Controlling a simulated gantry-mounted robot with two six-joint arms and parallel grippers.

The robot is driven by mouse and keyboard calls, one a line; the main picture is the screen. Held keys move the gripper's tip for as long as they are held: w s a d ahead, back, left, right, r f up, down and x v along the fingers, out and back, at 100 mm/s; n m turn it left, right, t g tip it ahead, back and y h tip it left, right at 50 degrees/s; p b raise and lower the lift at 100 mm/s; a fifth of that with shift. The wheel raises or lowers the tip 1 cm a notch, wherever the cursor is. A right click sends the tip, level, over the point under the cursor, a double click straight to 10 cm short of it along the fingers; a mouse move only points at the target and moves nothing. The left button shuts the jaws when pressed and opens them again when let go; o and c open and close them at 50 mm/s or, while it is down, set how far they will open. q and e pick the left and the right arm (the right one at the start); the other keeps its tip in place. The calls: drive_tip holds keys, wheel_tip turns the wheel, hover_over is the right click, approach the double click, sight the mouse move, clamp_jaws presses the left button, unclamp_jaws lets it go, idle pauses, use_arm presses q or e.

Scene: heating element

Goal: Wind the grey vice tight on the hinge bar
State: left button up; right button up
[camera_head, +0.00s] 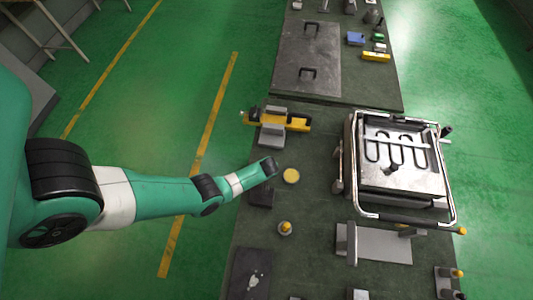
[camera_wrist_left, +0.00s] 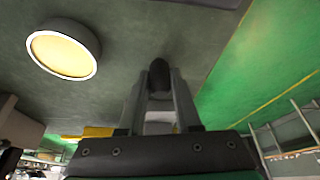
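A grey vice (camera_head: 376,243) lies on the bench below the square heating unit at the right. A dark bar with a yellow end (camera_head: 462,231) shows along that unit's lower side; whether it is the hinge bar, and how the vice jaws stand against it, I cannot tell. Another vice, yellow and grey (camera_head: 272,134), stands at the bench's left edge. My left gripper (camera_head: 270,165) is above the bench, well left of the grey vice. My right gripper is not seen.
The heating unit (camera_head: 400,181) with its tubular frame and looped element fills the right side. A round yellow-topped disc (camera_head: 291,176) sits beside my left gripper; it also shows in the left wrist view (camera_wrist_left: 64,53). A yellow-knobbed piece (camera_head: 285,228) stands nearer.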

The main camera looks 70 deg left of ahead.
use_arm(q)
clamp_jaws()
drive_tip(key=shift+s+m, duration=0.15)
drive_tip(key=shift+m, duration=0.15)
